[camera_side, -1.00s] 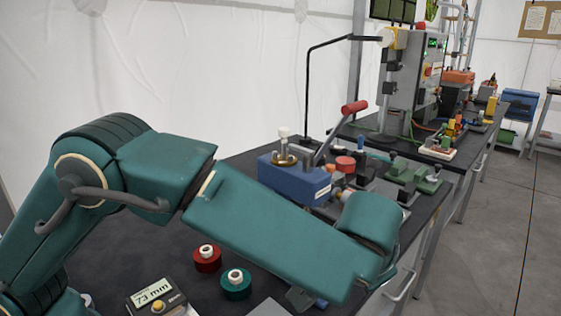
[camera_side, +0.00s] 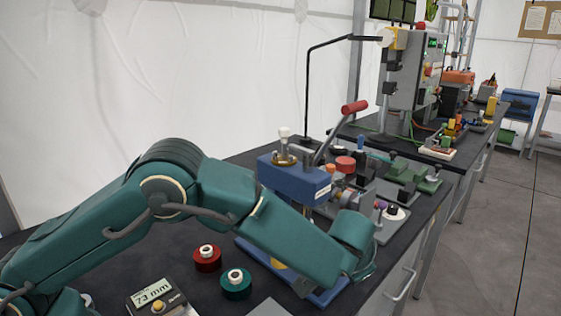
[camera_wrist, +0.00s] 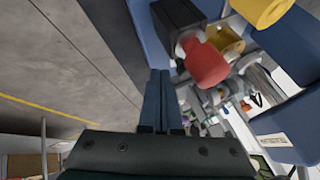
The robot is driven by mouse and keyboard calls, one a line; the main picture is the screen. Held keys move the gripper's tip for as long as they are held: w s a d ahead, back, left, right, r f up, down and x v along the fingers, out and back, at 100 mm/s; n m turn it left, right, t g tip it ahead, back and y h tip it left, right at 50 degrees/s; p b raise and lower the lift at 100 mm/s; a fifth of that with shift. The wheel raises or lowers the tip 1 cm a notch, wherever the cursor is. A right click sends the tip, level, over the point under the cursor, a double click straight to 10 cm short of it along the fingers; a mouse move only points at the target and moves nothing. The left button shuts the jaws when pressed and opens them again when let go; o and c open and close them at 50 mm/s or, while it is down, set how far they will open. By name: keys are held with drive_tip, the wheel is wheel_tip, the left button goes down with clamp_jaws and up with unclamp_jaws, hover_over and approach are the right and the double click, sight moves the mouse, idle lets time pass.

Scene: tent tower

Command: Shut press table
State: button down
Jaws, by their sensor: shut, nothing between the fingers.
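The press has a blue head (camera_side: 298,182) and a lever with a red handle (camera_side: 354,107) slanting up to the right. Its blue base plate (camera_side: 262,254) shows low beside my forearm, with a yellow part (camera_side: 278,263) on it. My arm covers much of the press front. In the wrist view, my gripper (camera_wrist: 160,73) is shut and empty. Its fingers point towards a blue surface (camera_wrist: 147,35), beside a red knob (camera_wrist: 205,65) on a black block (camera_wrist: 178,20). I cannot tell whether the tips touch anything. Which part is the press table is unclear.
A red spool (camera_side: 207,259), a green spool (camera_side: 236,285) and a gauge reading 73 mm (camera_side: 156,297) lie on the dark bench. A grey plate with small parts (camera_side: 395,220) lies right of the press. A black lamp arm (camera_side: 308,95) stands behind.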

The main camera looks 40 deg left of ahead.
drive_tip(key=shift+w+a, duration=0.4)
drive_tip(key=shift+a, duration=0.35)
drive_tip(key=shift+a, duration=1.4)
